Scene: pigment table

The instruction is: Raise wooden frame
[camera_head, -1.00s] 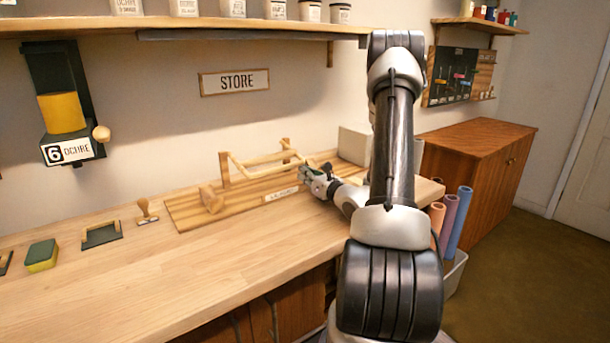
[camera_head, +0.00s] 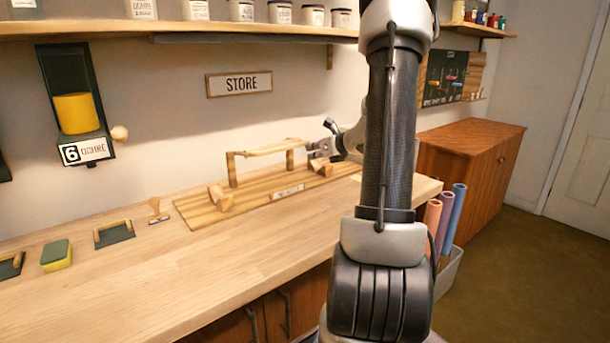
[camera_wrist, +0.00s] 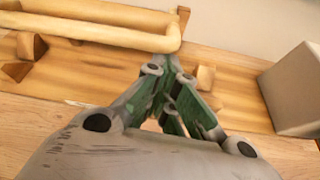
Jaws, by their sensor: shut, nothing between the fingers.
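The wooden frame (camera_head: 268,149) is a pale, narrow loop of rods above a wooden base board (camera_head: 255,201). In the head view it is roughly level, near the tops of the upright posts. In the wrist view the frame (camera_wrist: 100,33) crosses the upper left, its rounded end just beyond my fingertips. My gripper (camera_head: 313,153) is shut and empty at the frame's right end. In the wrist view its green fingers (camera_wrist: 165,65) are close to the frame's end; I cannot tell whether they touch it.
Wooden blocks (camera_head: 220,198) stand on the board. A pale box (camera_wrist: 296,90) is right of my gripper in the wrist view. A stamp (camera_head: 156,209), a dark tray (camera_head: 114,234) and a sponge (camera_head: 56,255) lie to the left. A shelf (camera_head: 180,28) overhangs the back. The front worktop is clear.

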